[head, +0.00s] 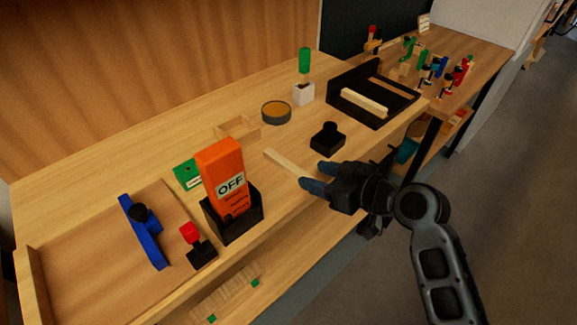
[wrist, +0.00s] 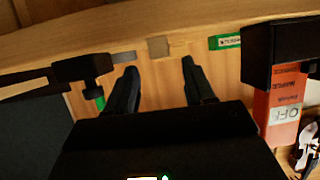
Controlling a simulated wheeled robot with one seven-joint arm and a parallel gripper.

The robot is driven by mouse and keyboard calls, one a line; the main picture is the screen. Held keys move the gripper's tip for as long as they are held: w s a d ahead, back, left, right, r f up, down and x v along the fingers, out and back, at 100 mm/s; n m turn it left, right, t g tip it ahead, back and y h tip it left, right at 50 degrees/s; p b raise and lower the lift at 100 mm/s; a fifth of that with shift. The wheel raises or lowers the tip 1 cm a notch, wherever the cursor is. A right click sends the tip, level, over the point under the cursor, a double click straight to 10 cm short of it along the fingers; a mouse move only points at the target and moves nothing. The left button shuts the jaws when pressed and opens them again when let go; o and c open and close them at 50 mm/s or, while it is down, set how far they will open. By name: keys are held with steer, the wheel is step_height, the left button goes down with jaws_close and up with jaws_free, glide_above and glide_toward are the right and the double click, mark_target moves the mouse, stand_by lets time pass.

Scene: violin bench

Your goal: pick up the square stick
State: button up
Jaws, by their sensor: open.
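A pale square stick (head: 284,161) lies on the bench top near its front edge. Its near end reaches my gripper (head: 314,178). My gripper is open, with its blue fingers apart around or just above that end; I cannot tell whether they touch it. In the wrist view my gripper (wrist: 159,68) shows two separated dark fingers with pale wood between them. The stick's outline there is hard to separate from the bench. A second pale bar (head: 364,102) lies in the black tray farther back.
An orange OFF box (head: 222,172) stands in a black holder left of my gripper. A black block (head: 327,138) sits just behind it. A wooden frame (head: 237,130), a round tin (head: 276,112) and a green block (head: 188,174) stand farther off.

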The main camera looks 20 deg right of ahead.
mark_target(291, 166)
steer(key=shift+x, duration=0.95)
steer(key=w, duration=0.1)
steer(key=w+a+p, duration=0.1)
steer(key=w+a, duration=0.1)
steer(key=shift+w+f+p, duration=0.35)
steer(key=shift+w, duration=0.05)
steer(key=shift+w+a+f, duration=0.2)
steer(key=shift+w+f, duration=0.1)
steer(key=shift+w, duration=0.2)
steer(key=shift+c, duration=0.2)
jaws_close()
steer(key=shift+r, duration=0.1)
